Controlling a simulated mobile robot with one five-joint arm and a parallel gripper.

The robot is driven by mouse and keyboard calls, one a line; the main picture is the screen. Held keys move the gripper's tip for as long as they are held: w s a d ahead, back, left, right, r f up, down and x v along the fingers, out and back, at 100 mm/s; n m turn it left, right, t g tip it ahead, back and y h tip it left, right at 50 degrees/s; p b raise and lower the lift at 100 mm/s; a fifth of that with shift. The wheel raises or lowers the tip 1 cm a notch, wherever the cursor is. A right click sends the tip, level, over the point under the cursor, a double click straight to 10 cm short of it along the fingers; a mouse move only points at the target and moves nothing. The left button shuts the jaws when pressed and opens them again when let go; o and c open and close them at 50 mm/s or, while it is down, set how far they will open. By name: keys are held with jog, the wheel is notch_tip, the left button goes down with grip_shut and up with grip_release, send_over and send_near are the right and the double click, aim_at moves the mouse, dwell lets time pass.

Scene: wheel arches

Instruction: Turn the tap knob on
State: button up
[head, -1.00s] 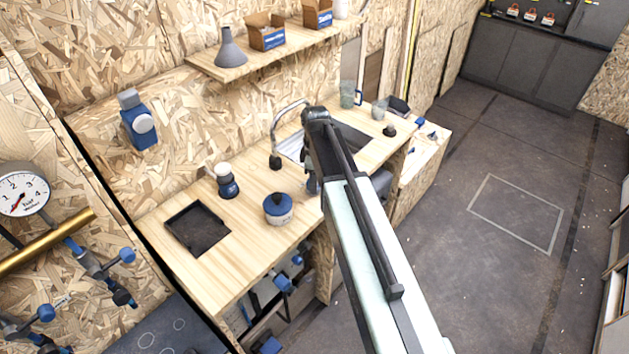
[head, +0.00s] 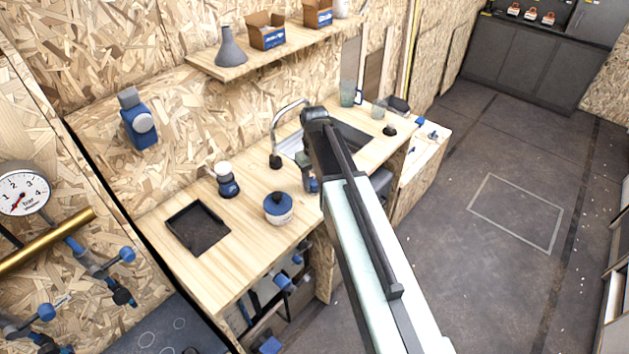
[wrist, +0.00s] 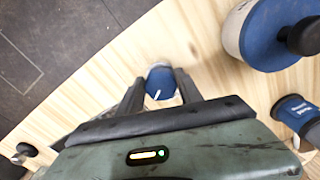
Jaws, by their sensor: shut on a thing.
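The tap knob (wrist: 160,80) is blue with a white pointer mark and sits on the wooden counter in the wrist view. My gripper (wrist: 161,90) is over it, with one dark finger on each side, shut on the knob. The pointer slants slightly and is partly visible between the fingers. In the head view my arm hides most of the knob and the fingers. The curved metal tap spout (head: 285,118) stands just left of my arm, over the sink (head: 294,147), which my arm partly covers.
A pot with a blue lid (head: 278,208) stands close to the gripper, and also shows in the wrist view (wrist: 265,38). A blue item with a white top (head: 227,181) and a black square tray (head: 196,228) are further left. Glasses (head: 348,94) stand behind the sink.

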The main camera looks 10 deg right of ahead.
aim_at(314, 181)
jog(key=m, duration=0.6)
jog(key=shift+a, duration=0.15)
jog(key=shift+m, duration=0.3)
jog(key=o, duration=1.4)
jog(key=shift+c, duration=0.2)
notch_tip(314, 181, up, 8)
jog(key=p, duration=0.8)
jog(key=shift+f, duration=0.1)
